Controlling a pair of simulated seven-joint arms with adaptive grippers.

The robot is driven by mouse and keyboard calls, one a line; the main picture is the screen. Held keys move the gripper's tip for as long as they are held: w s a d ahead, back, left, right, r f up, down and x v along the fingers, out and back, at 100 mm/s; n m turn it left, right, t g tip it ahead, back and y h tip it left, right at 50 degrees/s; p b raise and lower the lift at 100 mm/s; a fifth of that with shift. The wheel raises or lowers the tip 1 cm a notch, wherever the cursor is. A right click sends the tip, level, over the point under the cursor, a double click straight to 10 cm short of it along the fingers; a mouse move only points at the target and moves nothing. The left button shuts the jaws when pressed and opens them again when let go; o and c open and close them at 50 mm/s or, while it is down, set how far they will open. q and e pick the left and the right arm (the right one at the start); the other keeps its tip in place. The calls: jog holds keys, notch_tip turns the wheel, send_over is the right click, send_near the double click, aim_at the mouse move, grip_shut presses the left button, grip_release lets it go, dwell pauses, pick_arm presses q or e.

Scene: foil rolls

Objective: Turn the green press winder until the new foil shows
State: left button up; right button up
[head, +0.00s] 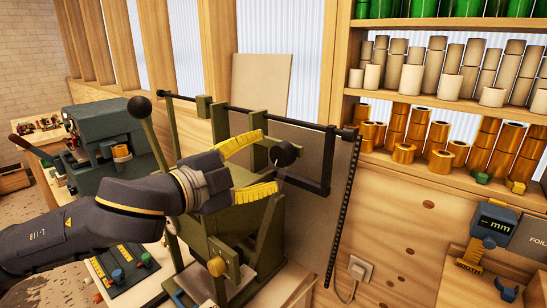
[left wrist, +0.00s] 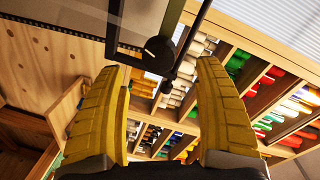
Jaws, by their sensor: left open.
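The green press (head: 238,222) stands on the bench at the centre of the head view, partly hidden by my left arm. A round black winder knob (head: 285,153) sits on its upper right side. In the left wrist view the knob (left wrist: 158,48) shows a short white mark on its face. My left gripper (head: 268,161) has yellow fingers spread wide, one above and one below the knob's level. In the left wrist view the knob is just beyond the fingertips (left wrist: 163,67), between their lines. I see no clear contact. My right gripper is not in view.
A second grey-green machine (head: 105,140) stands at the left. A black bracket (head: 328,165) is right of the knob. Shelves of gold rolls (head: 440,162) and a gauge with an "mm" display (head: 495,225) are at the right.

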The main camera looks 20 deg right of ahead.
pick_arm(q)
jog(key=shift+v, duration=2.45)
